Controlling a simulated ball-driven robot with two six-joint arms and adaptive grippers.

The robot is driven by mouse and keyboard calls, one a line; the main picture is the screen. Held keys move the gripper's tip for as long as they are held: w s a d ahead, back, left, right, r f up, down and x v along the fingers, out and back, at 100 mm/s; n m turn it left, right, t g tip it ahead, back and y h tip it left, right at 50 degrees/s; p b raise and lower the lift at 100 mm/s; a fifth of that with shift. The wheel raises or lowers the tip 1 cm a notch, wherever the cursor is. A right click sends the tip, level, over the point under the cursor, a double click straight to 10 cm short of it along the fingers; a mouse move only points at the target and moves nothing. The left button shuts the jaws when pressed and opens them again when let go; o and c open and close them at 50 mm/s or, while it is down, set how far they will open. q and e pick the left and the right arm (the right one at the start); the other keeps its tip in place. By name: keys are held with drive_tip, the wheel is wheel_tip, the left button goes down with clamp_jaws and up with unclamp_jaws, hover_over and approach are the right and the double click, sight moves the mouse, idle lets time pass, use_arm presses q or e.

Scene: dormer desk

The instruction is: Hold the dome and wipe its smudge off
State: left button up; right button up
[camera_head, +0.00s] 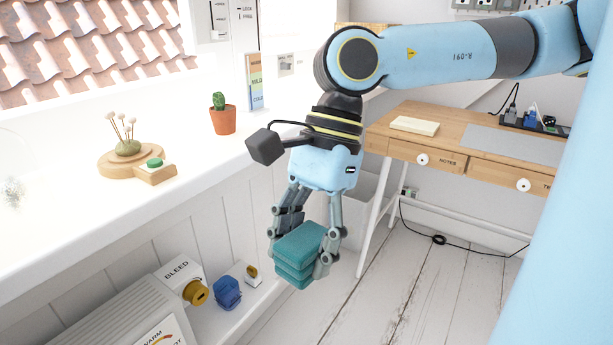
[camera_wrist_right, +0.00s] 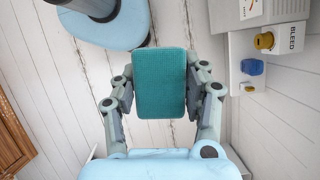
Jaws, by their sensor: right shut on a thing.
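My right gripper (camera_head: 300,254) is shut on a teal folded cloth or sponge (camera_head: 298,252) and holds it in the air in front of the white ledge. In the right wrist view, the teal cloth (camera_wrist_right: 160,84) sits between the two fingers. A faint, clear, curved shape at the left edge of the head view looks like part of the glass dome, with a greyish patch (camera_head: 12,191) on it; most of it is cut off. A round wooden base (camera_head: 112,163) with a stone and dried stems stands uncovered on the ledge. My left gripper is not in view.
A potted cactus (camera_head: 222,117) and a colour-striped card (camera_head: 256,82) stand on the ledge. Below are a radiator (camera_head: 125,310), a BLEED box (camera_head: 178,276) and a blue knob (camera_head: 228,292). A wooden desk (camera_head: 450,131) stands at right. The ledge's front is clear.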

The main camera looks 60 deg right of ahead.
drive_tip(key=shift+w+a, duration=0.15)
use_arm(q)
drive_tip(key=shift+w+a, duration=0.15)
use_arm(e)
drive_tip(key=shift+d, duration=0.2)
drive_tip(key=shift+y, duration=0.3)
drive_tip(key=shift+a, duration=0.25)
